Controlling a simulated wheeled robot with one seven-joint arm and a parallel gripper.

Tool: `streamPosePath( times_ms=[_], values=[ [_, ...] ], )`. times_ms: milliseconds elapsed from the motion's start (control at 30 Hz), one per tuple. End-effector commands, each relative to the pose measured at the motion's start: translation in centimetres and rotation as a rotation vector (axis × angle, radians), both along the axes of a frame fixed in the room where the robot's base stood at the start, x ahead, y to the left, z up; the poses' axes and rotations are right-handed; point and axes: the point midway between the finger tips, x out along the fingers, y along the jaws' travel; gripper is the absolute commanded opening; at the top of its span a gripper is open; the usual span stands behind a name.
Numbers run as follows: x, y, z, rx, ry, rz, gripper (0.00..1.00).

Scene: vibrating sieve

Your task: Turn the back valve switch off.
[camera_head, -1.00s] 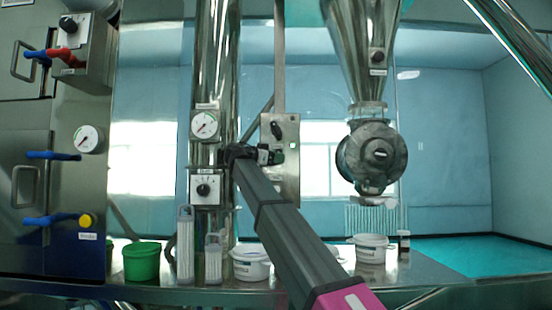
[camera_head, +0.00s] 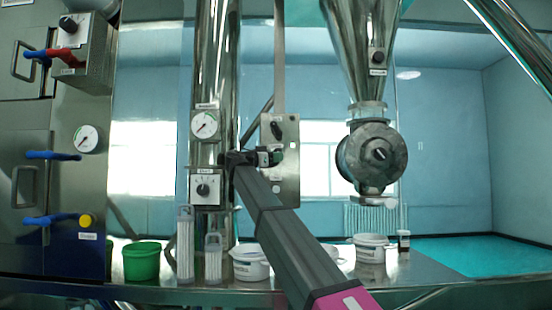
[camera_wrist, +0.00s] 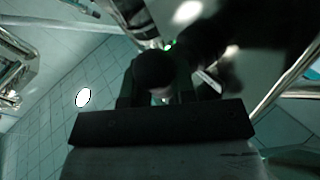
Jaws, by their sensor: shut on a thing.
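I cannot read the panel labels to tell which knob is the back valve switch.
A pipe (camera_head: 215,60) with a gauge (camera_head: 205,125) and a knob box (camera_head: 204,188) stands left of my gripper. A round valve housing (camera_head: 372,157) under a hopper is to the right. White tubs (camera_head: 370,248) and a green tub (camera_head: 141,262) line the bench below.

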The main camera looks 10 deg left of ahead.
Motion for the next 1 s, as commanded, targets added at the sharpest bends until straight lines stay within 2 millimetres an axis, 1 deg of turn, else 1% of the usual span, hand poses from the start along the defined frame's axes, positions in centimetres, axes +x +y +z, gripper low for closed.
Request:
streamPosePath(
  times_ms=[67,600,800,1000],
  values=[
    [-0.12,-0.09,-0.24,-0.064,-0.014,0.0,0.01],
    [-0.15,-0.08,-0.29,-0.552,-0.131,0.0,0.01],
    [-0.12,-0.08,-0.26,-0.697,-0.166,-0.001,0.01],
    [-0.12,0.01,-0.2,-0.796,-0.19,0.0,0.01]
  ],
)
